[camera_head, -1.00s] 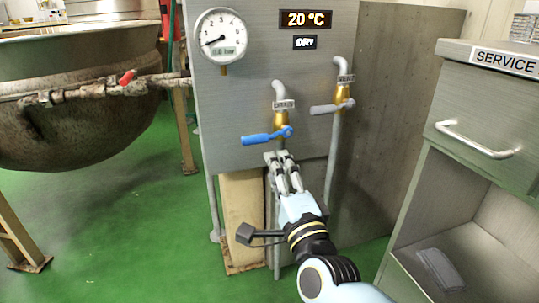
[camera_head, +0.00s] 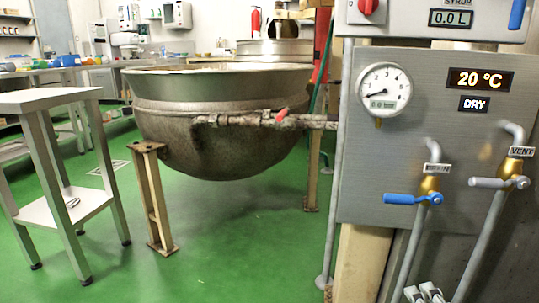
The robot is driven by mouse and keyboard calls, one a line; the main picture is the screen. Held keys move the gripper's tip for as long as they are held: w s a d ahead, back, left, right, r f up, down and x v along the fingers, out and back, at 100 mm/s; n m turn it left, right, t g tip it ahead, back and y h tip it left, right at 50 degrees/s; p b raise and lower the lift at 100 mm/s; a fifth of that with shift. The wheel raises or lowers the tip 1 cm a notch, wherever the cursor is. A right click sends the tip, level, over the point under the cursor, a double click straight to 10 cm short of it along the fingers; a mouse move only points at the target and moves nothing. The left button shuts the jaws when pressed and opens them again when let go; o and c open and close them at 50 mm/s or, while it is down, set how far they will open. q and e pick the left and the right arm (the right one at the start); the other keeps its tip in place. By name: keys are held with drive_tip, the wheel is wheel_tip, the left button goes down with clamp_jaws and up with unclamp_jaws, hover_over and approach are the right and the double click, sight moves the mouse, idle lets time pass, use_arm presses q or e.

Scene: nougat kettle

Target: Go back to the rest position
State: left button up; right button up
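My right gripper (camera_head: 424,293) shows only by its fingertips at the bottom edge, right of centre. The tips are close together with nothing visible between them, below the blue-handled valve and apart from it. The rest of that arm is out of the picture. My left gripper is not in view. The blue valve handle (camera_head: 407,199) lies level, pointing left, on the control panel (camera_head: 380,150). The grey handle of the VENT valve (camera_head: 490,183) also lies level. The gauge (camera_head: 384,90) needle is at the low end, and displays read 20 °C and DRY.
A large kettle (camera_head: 215,135) on beige legs stands at centre left, with a pipe and red-handled valve (camera_head: 282,114) running to the panel. A metal table (camera_head: 60,101) stands at the left. A box above the panel has a red knob (camera_head: 370,7). Green floor between is open.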

drive_tip(key=s+f+n+g+y, duration=0.1)
drive_tip(key=s+f+n+g, duration=1.05)
drive_tip(key=s+f, duration=0.35)
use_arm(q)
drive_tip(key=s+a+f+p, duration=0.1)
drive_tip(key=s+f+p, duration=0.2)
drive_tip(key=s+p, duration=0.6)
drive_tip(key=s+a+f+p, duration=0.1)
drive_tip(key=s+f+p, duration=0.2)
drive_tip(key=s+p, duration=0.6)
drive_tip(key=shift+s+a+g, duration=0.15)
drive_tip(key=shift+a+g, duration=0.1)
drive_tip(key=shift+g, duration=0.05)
use_arm(e)
drive_tip(key=s+d+f+n+g, duration=0.2)
drive_tip(key=s+f, duration=0.1)
drive_tip(key=s, duration=1)
drive_tip(key=s+d+f+n+g, duration=0.2)
drive_tip(key=s+d+f+g, duration=0.1)
drive_tip(key=s, duration=1.1)
drive_tip(key=shift+s+f+n+h, duration=0.15)
drive_tip(key=shift+s+n+h, duration=0.05)
drive_tip(key=shift+n+h, duration=0.15)
